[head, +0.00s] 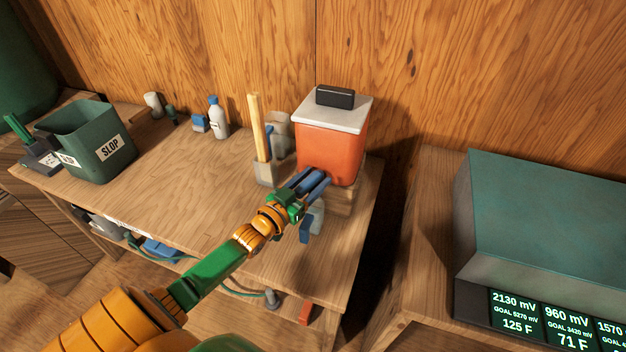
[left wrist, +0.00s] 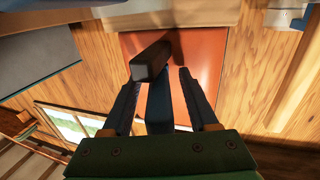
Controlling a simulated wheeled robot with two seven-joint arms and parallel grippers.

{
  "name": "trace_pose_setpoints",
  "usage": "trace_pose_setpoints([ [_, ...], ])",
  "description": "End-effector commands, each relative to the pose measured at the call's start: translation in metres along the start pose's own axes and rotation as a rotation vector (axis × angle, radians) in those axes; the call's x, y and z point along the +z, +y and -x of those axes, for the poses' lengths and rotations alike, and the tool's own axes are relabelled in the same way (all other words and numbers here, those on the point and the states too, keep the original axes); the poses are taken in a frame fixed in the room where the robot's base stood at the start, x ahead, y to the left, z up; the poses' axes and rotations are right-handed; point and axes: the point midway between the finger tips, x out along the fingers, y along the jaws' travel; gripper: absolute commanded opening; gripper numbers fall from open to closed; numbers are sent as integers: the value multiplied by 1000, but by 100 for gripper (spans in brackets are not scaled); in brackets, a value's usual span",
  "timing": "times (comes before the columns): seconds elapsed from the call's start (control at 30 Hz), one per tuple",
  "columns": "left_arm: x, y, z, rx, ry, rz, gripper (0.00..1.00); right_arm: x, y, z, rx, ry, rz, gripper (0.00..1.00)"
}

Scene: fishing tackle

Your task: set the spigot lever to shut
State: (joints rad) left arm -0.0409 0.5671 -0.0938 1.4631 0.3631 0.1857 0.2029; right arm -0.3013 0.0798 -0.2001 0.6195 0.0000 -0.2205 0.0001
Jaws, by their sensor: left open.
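The orange-red tank (head: 332,152) with a pale lid stands on a wooden block at the right end of the workbench. My left gripper (head: 312,182) is open at the lower front of the tank and hides the spigot in the head view. In the left wrist view, the open fingers (left wrist: 158,80) stand on either side of a dark blue-grey spigot part (left wrist: 158,108). A dark block-shaped piece, seemingly the lever (left wrist: 150,62), lies tilted near the fingertips, against the orange tank face (left wrist: 207,60). Contact and the lever's exact setting cannot be told. My right gripper is out of view.
A holder with an upright wooden stick (head: 258,140) stands left of the tank. A white bottle (head: 217,118) and a green SLOP bin (head: 103,135) are farther left. The middle of the workbench (head: 190,180) is clear. A teal cabinet with displays (head: 545,215) stands at right.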

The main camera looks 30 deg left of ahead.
Motion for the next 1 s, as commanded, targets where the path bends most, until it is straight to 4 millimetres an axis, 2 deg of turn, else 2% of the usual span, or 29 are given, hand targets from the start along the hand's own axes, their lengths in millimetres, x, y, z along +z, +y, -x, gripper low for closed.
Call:
trace_pose_setpoints([
  [0.13, 0, 0, 0, 0, 0, 0, 60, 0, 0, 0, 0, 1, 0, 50],
  [0.3, 0, 0, 0, 0, 0, 0, 14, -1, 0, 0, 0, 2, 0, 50],
  [0.37, 0, 0, 0, 0, 0, 0, 0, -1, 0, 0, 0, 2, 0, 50],
  [1.0, 0, 0, 0, 0, 0, 0, 0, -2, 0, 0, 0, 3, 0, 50],
])
